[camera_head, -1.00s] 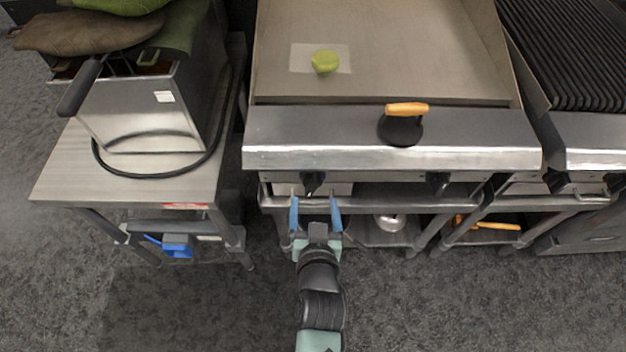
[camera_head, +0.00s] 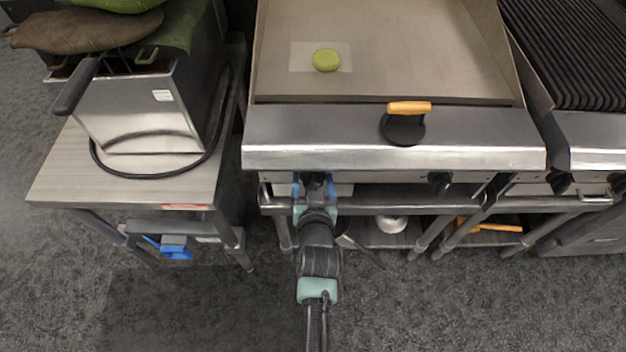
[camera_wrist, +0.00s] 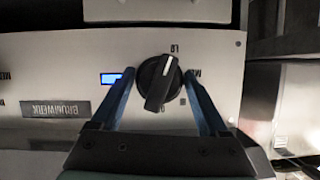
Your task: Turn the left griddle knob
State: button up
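The left griddle knob (camera_wrist: 159,82) is black and round with a white pointer line, on the pale front panel in the wrist view. My gripper (camera_wrist: 158,85) has its two blue fingers on either side of the knob, with gaps between fingers and knob, so it is open around it. In the head view my gripper (camera_head: 314,184) is at the griddle front under its steel edge, and the left knob (camera_head: 313,179) is partly hidden between the fingers. The griddle (camera_head: 385,50) has a wide flat plate. The right griddle knob (camera_head: 438,181) is farther right.
A press with an orange handle (camera_head: 406,122) rests on the griddle's front ledge. A green round item (camera_head: 326,60) lies on the plate. A fryer (camera_head: 150,110) stands on a steel table at left. A ribbed grill (camera_head: 570,55) is at right. Open floor lies in front.

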jog(key=c, duration=0.9)
jog(key=shift+f+b, duration=0.15)
jog(key=shift+b, duration=0.4)
jog(key=b, duration=0.1)
jog(key=m+y+b, duration=0.1)
jog(key=shift+f+m+b, duration=0.2)
jog(key=shift+m+b, duration=0.1)
jog(key=shift+b, duration=0.05)
jog(key=m+y+b, duration=0.1)
jog(key=b, duration=0.2)
jog(key=shift+m+y, duration=0.3)
jog(key=shift+m, duration=0.1)
jog(key=m+y+b, duration=0.1)
jog(key=m+b, duration=0.1)
jog(key=b, duration=0.2)
jog(key=shift+d+m+t, duration=0.1)
jog(key=shift+m+t, duration=0.2)
jog(key=shift+t, duration=0.1)
jog(key=shift+r+m+t+y+b, duration=0.15)
jog(key=shift+m+t+y+b, duration=0.15)
jog(key=shift+m+y+b, duration=0.7)
jog(key=shift+m+b, duration=0.3)
jog(key=shift+b, duration=0.15)
